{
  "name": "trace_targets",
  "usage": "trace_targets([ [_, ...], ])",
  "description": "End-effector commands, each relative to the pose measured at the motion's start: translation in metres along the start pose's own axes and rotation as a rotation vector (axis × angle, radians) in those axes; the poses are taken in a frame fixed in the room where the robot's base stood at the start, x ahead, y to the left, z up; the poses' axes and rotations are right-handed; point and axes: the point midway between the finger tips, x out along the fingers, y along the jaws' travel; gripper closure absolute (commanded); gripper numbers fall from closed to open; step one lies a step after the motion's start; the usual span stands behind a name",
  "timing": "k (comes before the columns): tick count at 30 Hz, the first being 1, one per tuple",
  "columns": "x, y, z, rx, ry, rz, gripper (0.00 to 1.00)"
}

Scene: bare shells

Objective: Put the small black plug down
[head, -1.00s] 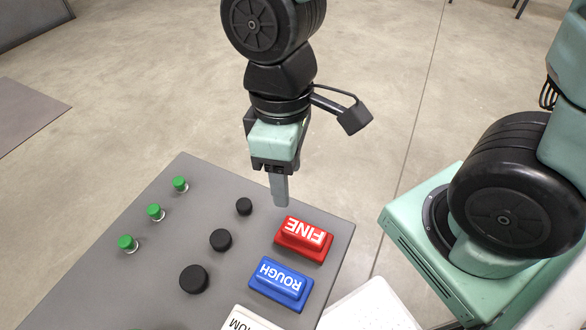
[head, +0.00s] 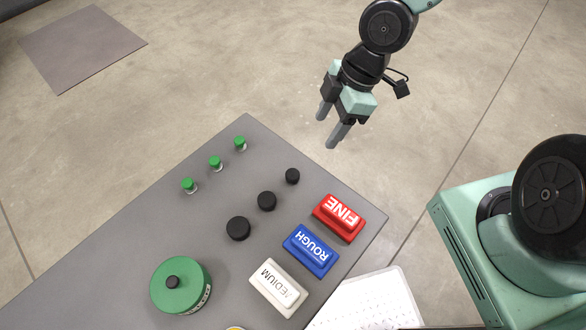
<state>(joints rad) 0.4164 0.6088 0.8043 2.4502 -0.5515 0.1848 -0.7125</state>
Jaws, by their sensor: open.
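The small black plug (head: 292,176) stands on the grey table in the head view, at the far end of a row of three black plugs. The middle-sized plug (head: 267,201) and the largest plug (head: 238,228) stand nearer, apart from it. My gripper (head: 328,129) is above and beyond the table's far right edge, with its two grey fingers spread apart. Nothing is between the fingers. It is clear of the small plug, up and to the right of it in the picture.
Red FINE (head: 338,219), blue ROUGH (head: 310,251) and white MEDIUM (head: 278,287) blocks line the right side of the grey table (head: 215,240). Several green-topped pegs (head: 215,163) stand on the left. A green round container (head: 180,286) is in front. A white perforated board (head: 372,303) is lower right.

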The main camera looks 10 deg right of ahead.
Motion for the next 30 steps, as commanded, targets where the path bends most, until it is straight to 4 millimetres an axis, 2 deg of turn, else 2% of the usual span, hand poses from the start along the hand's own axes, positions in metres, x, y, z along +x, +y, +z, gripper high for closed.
trace_targets([
  [5,0.004,0.007,-0.002,-0.053,0.057,0.009,0.42],
  [21,0.096,0.007,-0.006,-0.055,0.056,0.007,0.42],
  [25,0.113,0.007,-0.008,-0.053,0.056,0.008,0.42],
  [30,0.122,0.008,-0.009,-0.052,0.056,0.010,0.42],
])
